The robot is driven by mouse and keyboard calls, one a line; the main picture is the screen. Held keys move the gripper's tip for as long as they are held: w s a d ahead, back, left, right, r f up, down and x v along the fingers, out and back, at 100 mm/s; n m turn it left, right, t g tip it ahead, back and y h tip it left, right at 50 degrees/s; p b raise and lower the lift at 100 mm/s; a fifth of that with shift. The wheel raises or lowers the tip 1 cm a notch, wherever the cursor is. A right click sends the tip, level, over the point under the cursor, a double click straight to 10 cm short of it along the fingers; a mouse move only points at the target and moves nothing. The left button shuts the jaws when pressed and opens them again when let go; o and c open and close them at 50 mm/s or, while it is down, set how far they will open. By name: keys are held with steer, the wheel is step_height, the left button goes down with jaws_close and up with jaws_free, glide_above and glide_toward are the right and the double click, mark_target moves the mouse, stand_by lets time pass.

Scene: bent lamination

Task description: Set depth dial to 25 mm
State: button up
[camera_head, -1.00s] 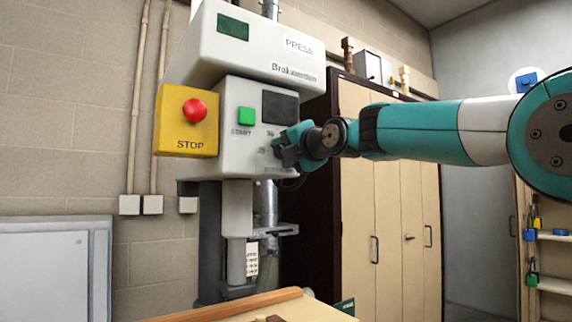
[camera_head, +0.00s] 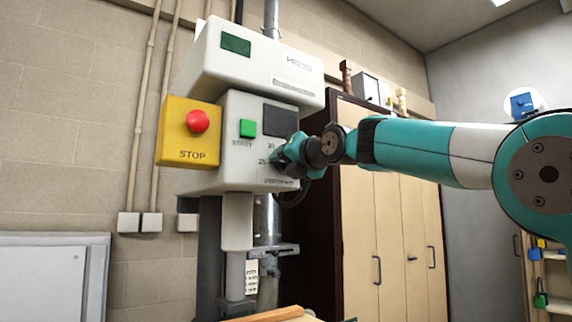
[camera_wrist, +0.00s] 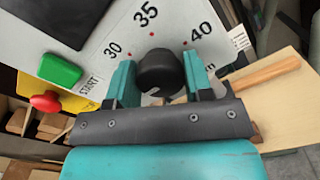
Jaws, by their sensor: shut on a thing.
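The depth dial (camera_wrist: 160,72) is a round black knob on the press's pale front panel (camera_wrist: 95,55), seen in the wrist view. Numbers 30, 35 and 40 with red dots are printed around it. My gripper (camera_wrist: 158,80) has its two teal fingers on either side of the knob, shut on it. Any pointer mark on the knob cannot be made out. In the head view my gripper (camera_head: 283,152) is against the right part of the panel and hides the knob; the numbers 30 and 25 show beside it.
On the press, a green START button (camera_head: 247,128) and a yellow box with a red STOP button (camera_head: 197,121) sit left of the dial. A dark screen (camera_head: 280,120) is just above my gripper. A tall wooden cabinet (camera_head: 395,235) stands behind my arm.

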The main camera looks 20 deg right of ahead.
steer(key=o, duration=0.9)
steer(key=b+v, duration=0.4)
steer(key=v, duration=1.3)
steer(key=shift+s+b, duration=0.15)
steer(key=shift+b, duration=0.25)
